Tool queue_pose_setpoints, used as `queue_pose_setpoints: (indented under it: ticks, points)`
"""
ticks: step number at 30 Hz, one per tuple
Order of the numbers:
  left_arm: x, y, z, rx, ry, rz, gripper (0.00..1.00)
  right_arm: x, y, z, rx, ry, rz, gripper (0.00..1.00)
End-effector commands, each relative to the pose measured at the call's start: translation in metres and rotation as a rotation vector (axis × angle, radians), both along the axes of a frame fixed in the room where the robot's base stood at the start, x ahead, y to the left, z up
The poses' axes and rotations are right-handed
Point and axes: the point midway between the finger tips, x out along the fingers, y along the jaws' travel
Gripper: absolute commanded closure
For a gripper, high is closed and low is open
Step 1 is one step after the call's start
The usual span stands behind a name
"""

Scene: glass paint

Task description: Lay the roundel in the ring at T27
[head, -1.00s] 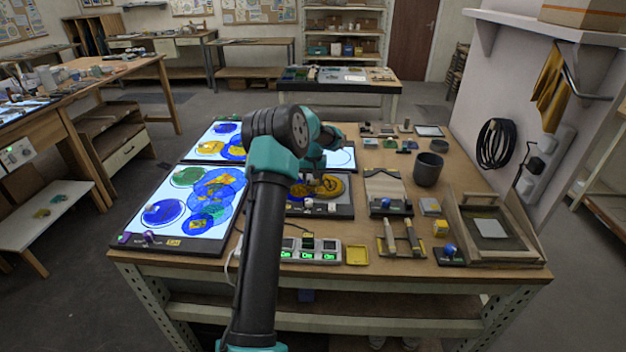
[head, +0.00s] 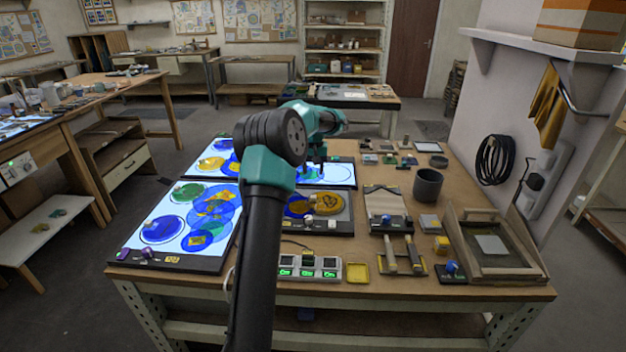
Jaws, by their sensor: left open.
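My left gripper (head: 318,168) is open, fingers down, over the lit panel (head: 342,174) at the back of the bench. A bluish round shape shows on that panel under the fingers, partly hidden by them. A patterned amber roundel (head: 327,203) lies on the dark-framed tray (head: 345,226) in front, beside a blue disc (head: 297,207) partly hidden by my arm. The large lit panel (head: 133,238) at left carries a green disc (head: 187,192), a blue disc (head: 162,230) and overlapping blue rounds. I cannot read T27 anywhere. My right gripper is out of view.
A dark cup (head: 428,186), a tool rack (head: 402,258) and a wooden-walled tray (head: 490,246) stand at right. Small blocks stand at the back right.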

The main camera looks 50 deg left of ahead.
Motion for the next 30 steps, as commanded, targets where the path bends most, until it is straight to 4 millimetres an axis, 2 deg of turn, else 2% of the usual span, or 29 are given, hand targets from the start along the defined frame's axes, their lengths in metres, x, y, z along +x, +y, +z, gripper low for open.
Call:
queue_pose_setpoints:
  ticks: [5, 18, 21, 23, 26, 29, 30]
  points:
    - [0.0, 0.0, 0.008, 0.0, 0.0, 0.0, 0.52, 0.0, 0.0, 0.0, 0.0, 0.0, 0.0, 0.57]
    - [0.0, 0.0, 0.007, 0.0, 0.0, 0.0, 0.52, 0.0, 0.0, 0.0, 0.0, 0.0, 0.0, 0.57]
    - [0.005, -0.006, 0.006, -0.003, -0.005, -0.014, 0.52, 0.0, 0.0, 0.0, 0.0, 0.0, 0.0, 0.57]
    - [0.012, -0.017, 0.003, -0.01, -0.013, -0.038, 0.52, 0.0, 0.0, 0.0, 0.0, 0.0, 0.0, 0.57]
    - [0.032, -0.049, -0.005, -0.028, -0.04, -0.11, 0.52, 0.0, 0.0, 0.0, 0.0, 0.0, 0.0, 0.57]
    - [0.06, -0.1, -0.016, -0.052, -0.08, -0.217, 0.52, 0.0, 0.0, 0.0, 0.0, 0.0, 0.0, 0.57]
    - [0.071, -0.124, -0.021, -0.064, -0.099, -0.267, 0.52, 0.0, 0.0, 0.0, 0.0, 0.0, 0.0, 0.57]
